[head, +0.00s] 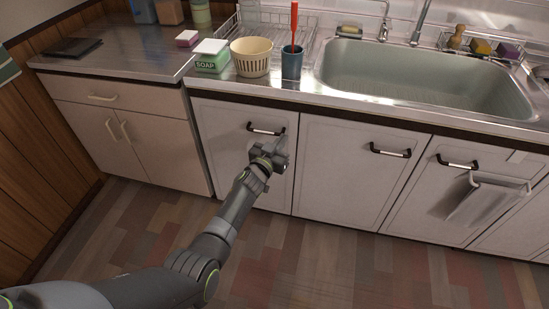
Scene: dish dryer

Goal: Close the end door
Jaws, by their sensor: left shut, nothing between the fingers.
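A row of white cabinet doors with black handles runs under the sink counter. The door at the left end of this row (228,128) looks flush with its frame, with its handle (265,129) near its upper right. My left gripper (281,141) is shut and empty, in front of this door just below the handle. I cannot tell whether it touches the door. It hides part of the door's right side. My right gripper is not in view.
More white doors (345,175) continue to the right, one with a towel (478,205) on a bar. A separate cabinet (130,135) stands at the left. The counter above holds a soap box (211,62), a basket (251,62) and a cup (292,63). The floor is clear.

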